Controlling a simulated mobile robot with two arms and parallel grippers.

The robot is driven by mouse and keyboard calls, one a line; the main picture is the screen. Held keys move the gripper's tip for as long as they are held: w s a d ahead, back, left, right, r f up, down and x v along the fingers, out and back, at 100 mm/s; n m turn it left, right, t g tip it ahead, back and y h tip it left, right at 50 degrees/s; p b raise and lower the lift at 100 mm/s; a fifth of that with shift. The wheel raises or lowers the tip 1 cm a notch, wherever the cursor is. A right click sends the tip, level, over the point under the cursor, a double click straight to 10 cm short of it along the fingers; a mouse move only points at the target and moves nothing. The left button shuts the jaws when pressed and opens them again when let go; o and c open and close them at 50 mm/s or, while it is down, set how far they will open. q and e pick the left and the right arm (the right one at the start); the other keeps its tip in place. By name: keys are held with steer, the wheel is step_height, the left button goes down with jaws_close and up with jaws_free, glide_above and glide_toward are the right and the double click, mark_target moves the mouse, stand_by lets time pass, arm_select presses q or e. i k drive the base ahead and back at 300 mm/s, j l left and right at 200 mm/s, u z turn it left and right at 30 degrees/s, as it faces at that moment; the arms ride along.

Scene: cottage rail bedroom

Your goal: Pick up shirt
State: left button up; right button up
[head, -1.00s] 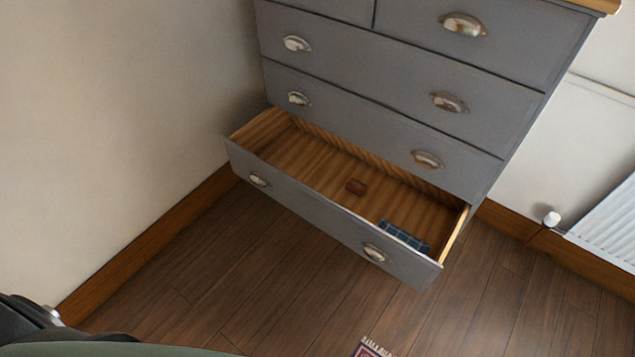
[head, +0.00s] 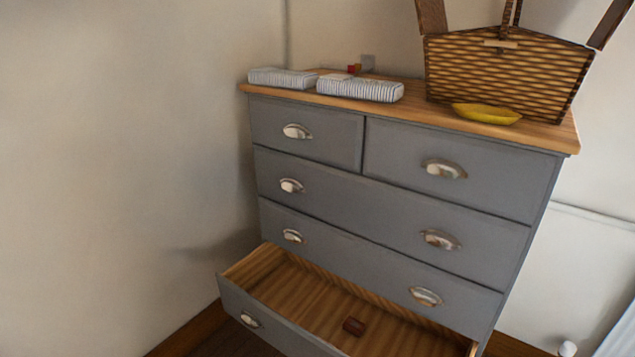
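Two folded striped cloth bundles lie flat on the wooden top of the grey chest of drawers (head: 400,200). One bundle (head: 283,78) is at the left end, and the other bundle (head: 360,89) is just right of it and nearer the front edge. They look like folded clothing, but I cannot tell which is a shirt. Neither of my grippers is in view, so their state is hidden.
On the top stand an open wicker basket (head: 505,75), a yellow dish (head: 486,113) and small red and orange items (head: 354,69). A wall closes off the left.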

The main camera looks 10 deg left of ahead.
mark_target(343, 85)
steer(key=i+j+z, duration=0.1)
steer(key=i+j, duration=0.9)
steer(key=j, duration=0.2)
steer(key=l+z, duration=0.05)
